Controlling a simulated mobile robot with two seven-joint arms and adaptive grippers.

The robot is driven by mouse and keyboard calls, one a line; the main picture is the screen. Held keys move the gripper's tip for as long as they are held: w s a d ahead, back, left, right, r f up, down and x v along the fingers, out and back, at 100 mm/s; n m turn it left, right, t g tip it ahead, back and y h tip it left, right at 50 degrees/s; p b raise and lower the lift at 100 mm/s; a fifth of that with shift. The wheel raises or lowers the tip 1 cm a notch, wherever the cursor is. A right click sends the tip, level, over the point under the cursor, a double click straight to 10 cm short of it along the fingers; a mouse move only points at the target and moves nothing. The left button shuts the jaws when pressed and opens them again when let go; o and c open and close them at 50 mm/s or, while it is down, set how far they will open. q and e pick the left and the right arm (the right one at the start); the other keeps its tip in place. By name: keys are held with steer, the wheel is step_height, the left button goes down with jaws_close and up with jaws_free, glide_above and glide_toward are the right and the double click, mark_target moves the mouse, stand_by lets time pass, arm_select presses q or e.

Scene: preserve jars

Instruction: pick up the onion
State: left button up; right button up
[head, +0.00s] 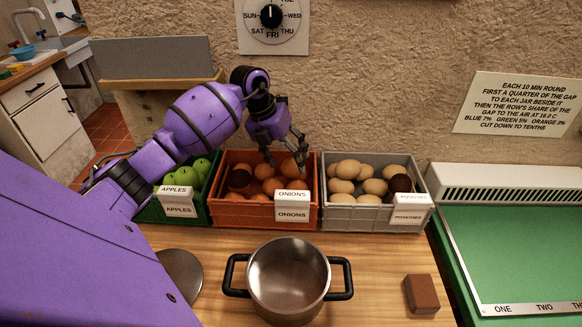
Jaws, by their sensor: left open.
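The onions (272,186) are brown-orange and lie in an orange-red crate (232,213) labelled ONIONS, at the back of the wooden counter. My left gripper (284,166) is open and points down over the crate's back part, with its fingers close above the onions. I cannot tell whether a finger touches an onion. The gripper hides some of the onions behind it. My right gripper is not in view.
A green crate (145,214) of green apples stands left of the onions, and a grey crate (340,222) of potatoes right. In front are a steel pot (288,280), a round lid (181,273) and a brown block (421,294). A wall stands behind.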

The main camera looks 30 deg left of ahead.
arm_select(q)
steer(key=shift+x, duration=0.9)
steer(key=shift+w+f, duration=0.1)
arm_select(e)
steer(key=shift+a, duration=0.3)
arm_select(q)
steer(key=c, duration=1.3)
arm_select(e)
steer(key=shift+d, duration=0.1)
